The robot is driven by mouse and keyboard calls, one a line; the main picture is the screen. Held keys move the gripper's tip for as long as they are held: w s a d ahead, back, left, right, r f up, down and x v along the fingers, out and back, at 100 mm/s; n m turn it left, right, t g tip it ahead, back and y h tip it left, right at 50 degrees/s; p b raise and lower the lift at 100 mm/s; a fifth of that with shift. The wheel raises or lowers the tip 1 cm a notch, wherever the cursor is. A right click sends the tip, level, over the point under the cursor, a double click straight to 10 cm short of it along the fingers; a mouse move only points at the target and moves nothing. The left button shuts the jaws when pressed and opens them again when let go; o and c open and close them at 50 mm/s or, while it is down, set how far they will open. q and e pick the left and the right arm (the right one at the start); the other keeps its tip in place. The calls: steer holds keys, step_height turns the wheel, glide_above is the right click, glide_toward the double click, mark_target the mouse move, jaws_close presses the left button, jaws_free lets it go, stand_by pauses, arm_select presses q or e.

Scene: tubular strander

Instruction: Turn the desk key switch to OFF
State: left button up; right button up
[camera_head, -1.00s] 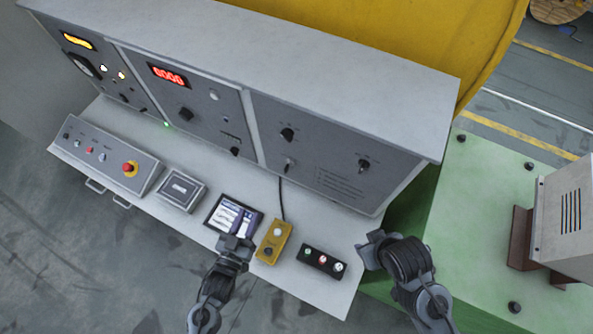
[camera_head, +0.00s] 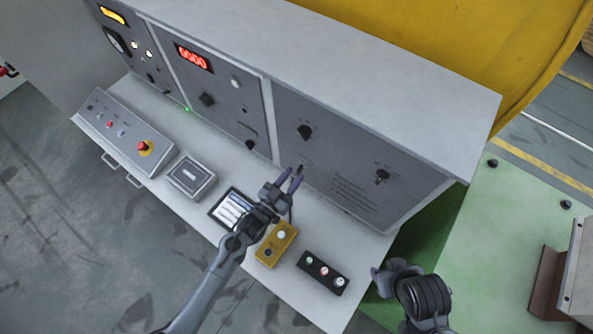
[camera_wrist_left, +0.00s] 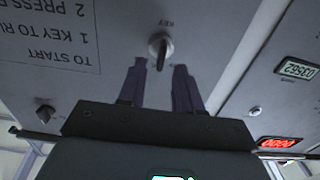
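In the head view the key switch (camera_head: 301,166) is on the right-hand panel, close to my fingertips and partly hidden. My left gripper (camera_head: 291,176) is open and points at the panel. In the left wrist view its two dark fingers (camera_wrist_left: 160,70) are apart, with the key switch just beyond the gap between them; I see no contact. My right gripper (camera_head: 380,277) is by the desk's right end; its fingers are unclear.
Two black knobs (camera_head: 305,132) and (camera_head: 382,177) flank the key switch. On the desk are a tablet (camera_head: 230,208), a yellow pendant (camera_head: 275,245), a black button box (camera_head: 323,272), a grey box (camera_head: 191,177) and a button console with a red emergency stop (camera_head: 143,146).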

mark_target(301, 168)
arm_select(q)
steer(key=x, duration=0.2)
steer(key=shift+w+d, duration=0.25)
steer(key=shift+w, duration=0.1)
jaws_close()
